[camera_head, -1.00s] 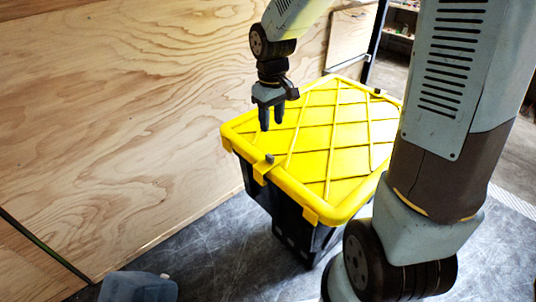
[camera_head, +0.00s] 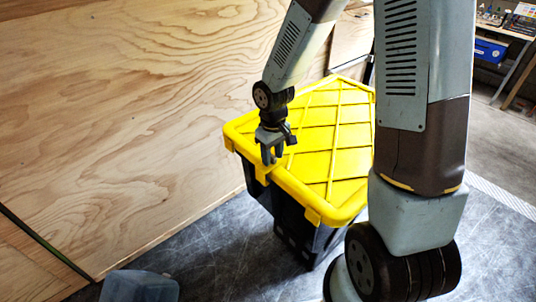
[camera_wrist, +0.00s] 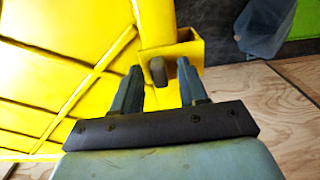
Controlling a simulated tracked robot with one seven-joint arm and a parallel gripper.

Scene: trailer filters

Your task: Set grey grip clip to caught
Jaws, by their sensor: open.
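The grey grip clip (camera_wrist: 157,70) is a small dark grey tab at the edge of the yellow lid (camera_head: 325,150), by a yellow latch block (camera_wrist: 178,50). My gripper (camera_head: 271,160) points down at the lid's near left edge. Its two fingers are open. In the wrist view my gripper (camera_wrist: 159,66) has a finger on each side of the clip, with gaps showing, so it does not grip it. In the head view the fingers hide the clip. I cannot tell how deep the fingertips reach beside it.
The lid tops a black tote (camera_head: 290,225) on the grey floor (camera_head: 215,255). A plywood wall (camera_head: 120,120) stands close on the left. A translucent bluish container (camera_head: 140,287) sits at the lower left. A shelf with a blue box (camera_head: 490,50) is at the far right.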

